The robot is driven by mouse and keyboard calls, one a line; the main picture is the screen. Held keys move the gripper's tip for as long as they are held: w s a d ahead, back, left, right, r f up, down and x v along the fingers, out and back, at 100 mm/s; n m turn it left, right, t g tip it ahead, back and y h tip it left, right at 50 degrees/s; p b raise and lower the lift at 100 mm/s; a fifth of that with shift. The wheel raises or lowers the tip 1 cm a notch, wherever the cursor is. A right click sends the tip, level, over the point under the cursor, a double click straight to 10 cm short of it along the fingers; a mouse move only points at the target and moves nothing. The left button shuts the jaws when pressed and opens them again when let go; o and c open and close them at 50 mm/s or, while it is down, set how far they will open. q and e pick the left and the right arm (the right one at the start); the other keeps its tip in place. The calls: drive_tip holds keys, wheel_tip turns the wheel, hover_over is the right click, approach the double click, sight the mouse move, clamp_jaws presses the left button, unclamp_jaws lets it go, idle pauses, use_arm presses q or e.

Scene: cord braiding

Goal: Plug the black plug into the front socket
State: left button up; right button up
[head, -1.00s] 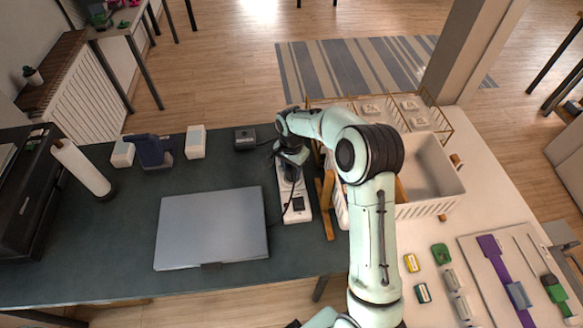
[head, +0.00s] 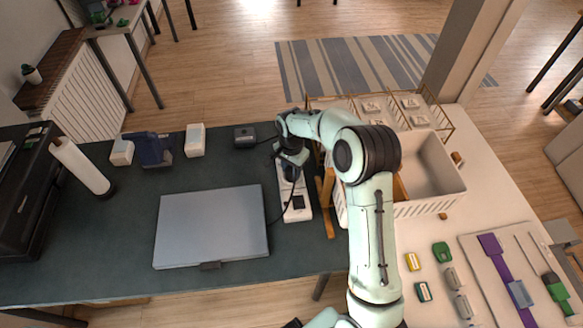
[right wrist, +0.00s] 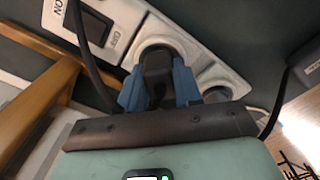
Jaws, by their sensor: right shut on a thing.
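The white power strip (head: 296,214) lies lengthwise on the dark desk, its switch at the near end. It also shows in the right wrist view (right wrist: 190,45). My right gripper (head: 291,176) is over the strip, beyond the switch. In the right wrist view its blue fingers (right wrist: 158,85) are shut on the black plug (right wrist: 156,70). The plug is at the round socket (right wrist: 153,48) beside the switch; I cannot tell how deep it sits. Another socket (right wrist: 216,94) is partly hidden by the gripper. My left gripper is not in view.
A closed grey laptop (head: 211,227) lies left of the strip. A black cord (right wrist: 90,65) runs beside the gripper. A wooden stand (head: 326,205) and a white basket (head: 425,170) are close on the right. A black box (head: 245,137) stands near the far edge.

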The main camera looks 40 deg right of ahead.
drive_tip(key=o, duration=1.1)
drive_tip(key=shift+o, duration=0.2)
wheel_tip(320, 180, up, 13)
drive_tip(key=p, duration=0.1)
drive_tip(key=shift+r, duration=0.2)
